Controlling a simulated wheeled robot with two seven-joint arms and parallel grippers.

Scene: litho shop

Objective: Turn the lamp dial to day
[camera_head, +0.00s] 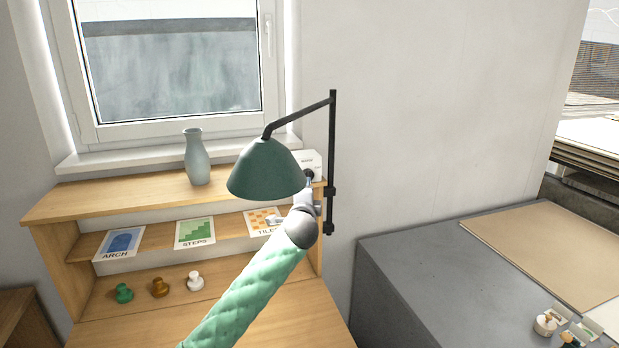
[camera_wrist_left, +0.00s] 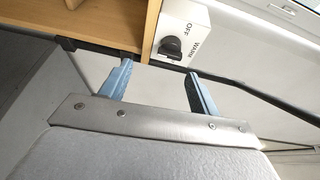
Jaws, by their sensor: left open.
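The lamp (camera_head: 266,172) has a dark green shade on a black arm and upright pole by the wall. Its white control box (camera_head: 313,158) sits at the right end of the upper shelf, partly hidden by the shade. In the left wrist view the box (camera_wrist_left: 200,35) carries a black dial (camera_wrist_left: 172,45) and the words OFF and WARM. I cannot tell exactly where the dial points, and no DAY label shows. My left gripper (camera_wrist_left: 159,68) is open and empty, its blue fingers apart just short of the dial, not touching it. My right gripper is out of view.
A grey-blue vase (camera_head: 197,158) stands on the upper shelf (camera_head: 110,196). Cards marked ARCH (camera_head: 119,243), STEPS (camera_head: 195,232) and TILES lean below. Green, brown and white knobbed pieces (camera_head: 195,281) stand lower. The lamp pole (camera_head: 331,140) rises close to my left gripper.

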